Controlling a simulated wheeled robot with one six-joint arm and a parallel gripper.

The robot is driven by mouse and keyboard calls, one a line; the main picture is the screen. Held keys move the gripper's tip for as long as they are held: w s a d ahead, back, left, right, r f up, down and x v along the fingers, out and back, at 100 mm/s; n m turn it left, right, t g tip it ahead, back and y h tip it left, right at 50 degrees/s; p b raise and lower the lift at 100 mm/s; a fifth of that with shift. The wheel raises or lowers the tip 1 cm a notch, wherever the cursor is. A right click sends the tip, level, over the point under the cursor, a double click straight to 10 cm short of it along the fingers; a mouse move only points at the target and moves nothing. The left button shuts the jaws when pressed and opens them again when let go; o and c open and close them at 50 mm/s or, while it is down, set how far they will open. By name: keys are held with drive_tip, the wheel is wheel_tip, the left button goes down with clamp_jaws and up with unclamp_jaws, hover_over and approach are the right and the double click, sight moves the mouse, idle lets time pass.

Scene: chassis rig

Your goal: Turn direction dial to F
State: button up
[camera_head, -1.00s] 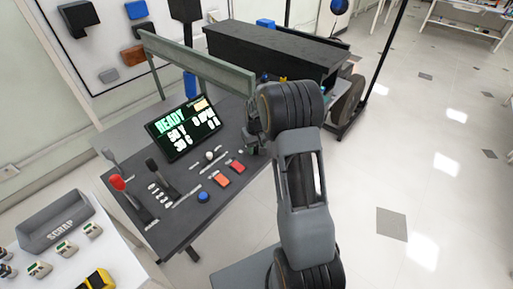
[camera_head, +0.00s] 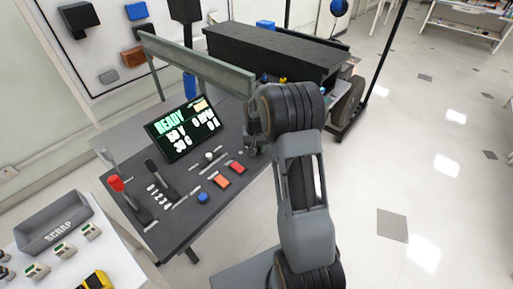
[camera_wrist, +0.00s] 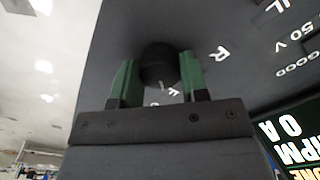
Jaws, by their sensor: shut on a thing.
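The direction dial (camera_wrist: 158,64) is a round black knob on the dark panel face in the wrist view. The letter R is printed to its right, and an F shows below it, near my gripper's body. My gripper (camera_wrist: 154,80) has its two green fingers on either side of the knob and is shut on it. The dial's pointer is not clear. In the head view my gripper (camera_head: 253,138) is at the console's right side, mostly behind my wrist, and the dial is hidden there.
The console (camera_head: 185,215) carries a lit READY screen (camera_head: 183,128), a red-topped lever (camera_head: 117,184), a black lever, a blue button (camera_head: 203,198) and orange and red buttons. A grey rail (camera_head: 195,62) stands behind. A SCRAP tray (camera_head: 52,226) is at lower left.

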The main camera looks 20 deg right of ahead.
sight(256, 147)
drive_tip(key=o, duration=0.9)
wheel_tip(256, 147, up, 14)
drive_tip(key=shift+f, duration=0.1)
idle(0.6)
drive_tip(key=shift+s+a+r+n+t+p, duration=0.25)
drive_tip(key=shift+s+a+r+n+t, duration=0.45)
drive_tip(key=shift+s+a, duration=2.05)
drive_tip(key=shift+s+a+r+n+t+p, duration=0.3)
drive_tip(key=shift+s+a+r+n+t, duration=0.4)
drive_tip(key=shift+s, duration=3.95)
drive_tip(key=shift+s+a+r+n+t+p, duration=0.25)
drive_tip(key=shift+s+a+r+n+t, duration=0.4)
drive_tip(key=shift+s+a, duration=2.15)
